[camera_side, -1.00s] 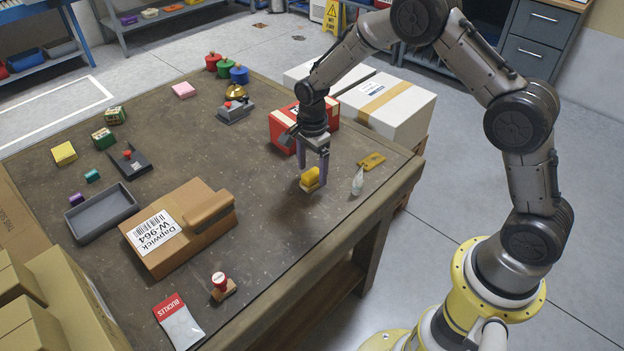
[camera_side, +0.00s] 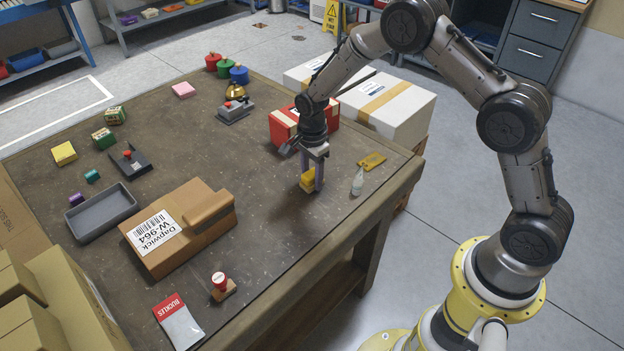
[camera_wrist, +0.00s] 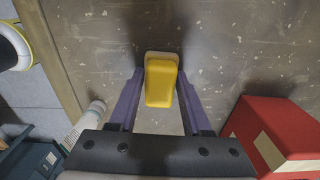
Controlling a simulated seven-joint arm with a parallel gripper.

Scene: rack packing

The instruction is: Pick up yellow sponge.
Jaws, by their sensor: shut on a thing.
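The yellow sponge (camera_side: 307,180), a rounded yellow block on a paler tan layer, is at the table's right side in the side view. My gripper (camera_side: 313,186) points down over it, with its purple-grey fingers at its sides, shut on it. In the wrist view the sponge (camera_wrist: 161,82) sits between the two fingers of my gripper (camera_wrist: 160,84), its pale end at the far side. The sponge appears at table level; I cannot tell whether its underside touches the table.
A red box (camera_side: 284,126) stands behind my gripper. A brown carton (camera_side: 165,254) is at front left. The table between carton and gripper is clear.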

